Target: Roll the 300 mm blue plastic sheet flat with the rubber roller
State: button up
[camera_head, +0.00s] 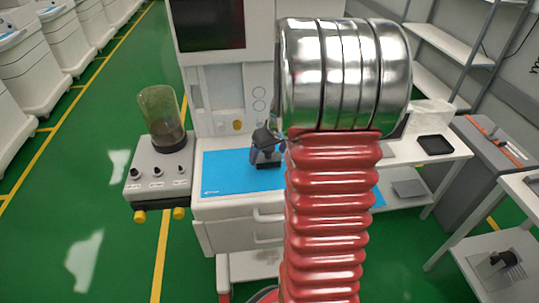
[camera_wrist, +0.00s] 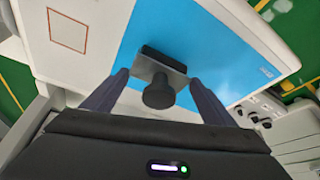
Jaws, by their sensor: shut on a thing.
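The blue plastic sheet (camera_head: 222,175) lies on the white cart top. Its middle is hidden behind my arm in the head view, and it also shows in the wrist view (camera_wrist: 228,55). The rubber roller (camera_wrist: 165,60) has a black cylinder, a grey bracket and a dark round knob. It is over the sheet; I cannot tell whether it touches. My gripper (camera_wrist: 158,77) is shut on the roller, one dark finger on each side of its bracket. In the head view my gripper (camera_head: 267,143) shows small and dark beside my arm, above the sheet.
A grey unit with a clear canister (camera_head: 160,115) and knobs stands at the cart's left. A black tray (camera_head: 435,145) is on the white surface at right. In the wrist view, a brown square outline (camera_wrist: 67,30) marks the white surface. Shelving stands behind at right.

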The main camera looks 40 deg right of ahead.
jog(key=shift+w+d, duration=0.15)
jog(key=shift+w, duration=0.05)
jog(key=shift+w, duration=0.15)
jog(key=shift+w+d, duration=0.6)
jog(key=shift+w, duration=0.15)
jog(key=shift+f, duration=0.1)
dwell(0.3)
jog(key=shift+w+d, duration=0.2)
jog(key=shift+w, duration=0.1)
jog(key=shift+w+d, duration=0.35)
jog(key=shift+w, duration=0.2)
jog(key=shift+w+d, duration=0.1)
jog(key=shift+w+d+r, duration=0.2)
jog(key=shift+w+d, duration=0.35)
jog(key=shift+w, duration=0.25)
